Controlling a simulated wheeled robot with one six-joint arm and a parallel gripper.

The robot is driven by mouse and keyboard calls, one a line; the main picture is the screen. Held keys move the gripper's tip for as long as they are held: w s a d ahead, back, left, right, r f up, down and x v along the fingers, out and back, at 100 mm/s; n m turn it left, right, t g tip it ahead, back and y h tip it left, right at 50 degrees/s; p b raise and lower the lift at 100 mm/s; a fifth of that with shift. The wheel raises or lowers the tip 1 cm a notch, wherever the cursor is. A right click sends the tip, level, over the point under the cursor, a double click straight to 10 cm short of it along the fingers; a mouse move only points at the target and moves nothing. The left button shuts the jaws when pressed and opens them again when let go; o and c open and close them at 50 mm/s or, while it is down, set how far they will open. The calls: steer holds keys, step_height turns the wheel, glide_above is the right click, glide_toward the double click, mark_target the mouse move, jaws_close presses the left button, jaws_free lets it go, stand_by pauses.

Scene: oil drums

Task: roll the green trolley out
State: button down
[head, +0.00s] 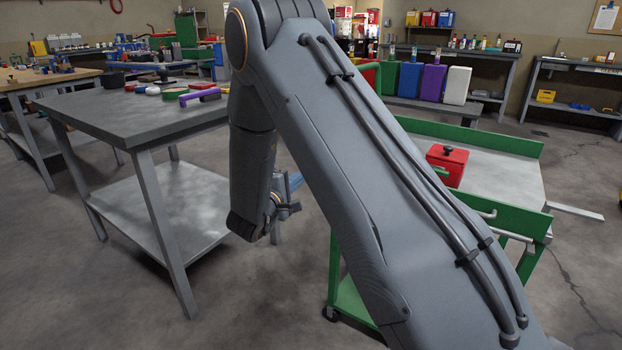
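The green trolley (512,216) stands on the right, mostly behind my arm. It has a grey top, green side panels, a lower green shelf and a dark caster at its front left corner. A green upright bar rises behind my arm and may be its handle. A red box with a black knob sits on the trolley top (505,174). My gripper (290,198) hangs left of the trolley, apart from it, over the floor gap beside the grey table. It is small and partly hidden by my wrist, so its opening is unclear.
A grey table (130,118) with a lower shelf stands on the left, with small items on top. A red box (447,164) rides on the trolley. A metal bar (577,212) sticks out at right. Jerry cans (432,82) stand behind. Floor between table and trolley is clear.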

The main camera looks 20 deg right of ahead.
steer(key=w+d+b, duration=0.1)
steer(key=w+d, duration=0.2)
steer(key=d, duration=0.5)
steer(key=shift+d+b, duration=0.2)
steer(key=shift+b, duration=0.2)
steer(key=shift+r, duration=0.1)
steer(key=shift+s, duration=0.1)
